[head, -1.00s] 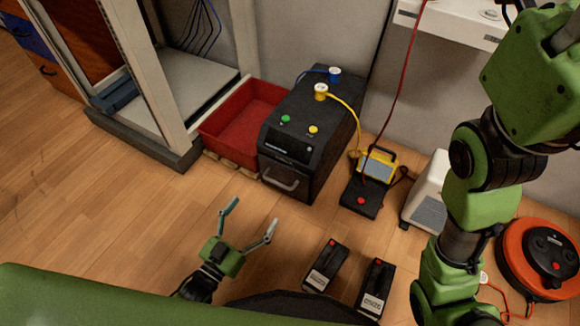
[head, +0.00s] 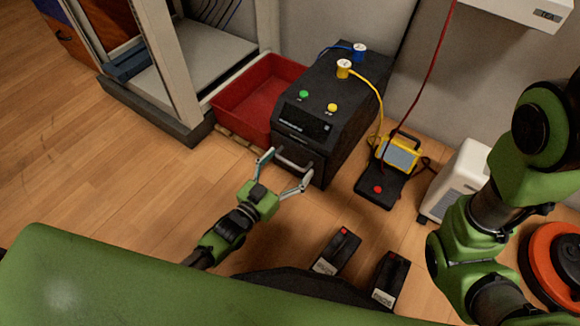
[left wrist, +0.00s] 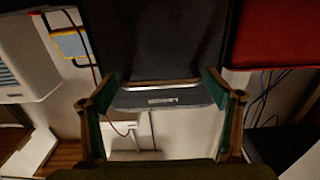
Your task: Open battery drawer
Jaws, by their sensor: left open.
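The battery drawer is the lower front of a black power unit (head: 345,110), with a pale bar handle (head: 292,165); it looks shut. My left gripper (head: 285,169) is open, its two fingers spread on either side of the handle in the head view; I cannot tell whether they touch it. In the left wrist view, the open fingers (left wrist: 163,95) flank the unit's dark face (left wrist: 160,45), and a thin pale bar (left wrist: 158,84) crosses between them. My right arm shows at the right of the head view, but its gripper is out of frame.
A red bin (head: 228,97) stands left of the unit. A yellow tester (head: 399,154) and a white heater (head: 460,178) stand to its right. Two black batteries (head: 336,250) (head: 391,280) are on the floor in front. An orange cable reel (head: 552,265) lies far right. The floor at left is clear.

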